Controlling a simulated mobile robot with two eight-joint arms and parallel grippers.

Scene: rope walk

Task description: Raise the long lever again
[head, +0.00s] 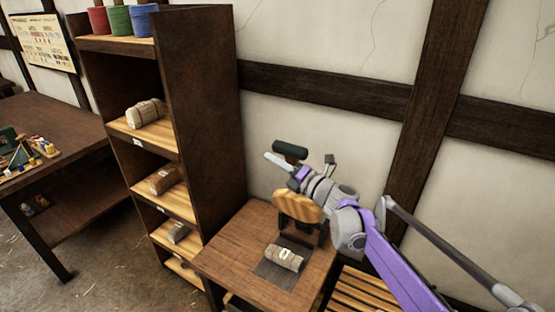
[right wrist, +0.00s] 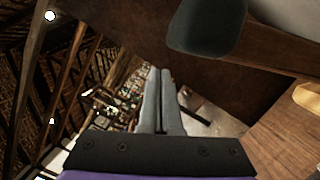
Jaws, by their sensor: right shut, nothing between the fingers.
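A dark green rounded grip (head: 290,149), which looks like the handle of the long lever, stands above the small table near the wall. Its shaft is mostly hidden behind my right arm, so its full angle cannot be told. In the right wrist view the grip (right wrist: 207,25) is large at the top, beside the fingers. My right gripper (head: 272,160) is shut and empty, just in front of and below the grip; whether they touch is unclear. Its closed fingers also show in the right wrist view (right wrist: 159,75). My left gripper is out of view.
A rounded wooden piece (head: 298,207) of the device is below my right gripper. A tied bundle (head: 284,257) lies on a dark mat (head: 269,274) on the small table (head: 222,262). A tall shelf (head: 205,120) stands close on the left; a slatted wooden surface (head: 358,292) is at lower right.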

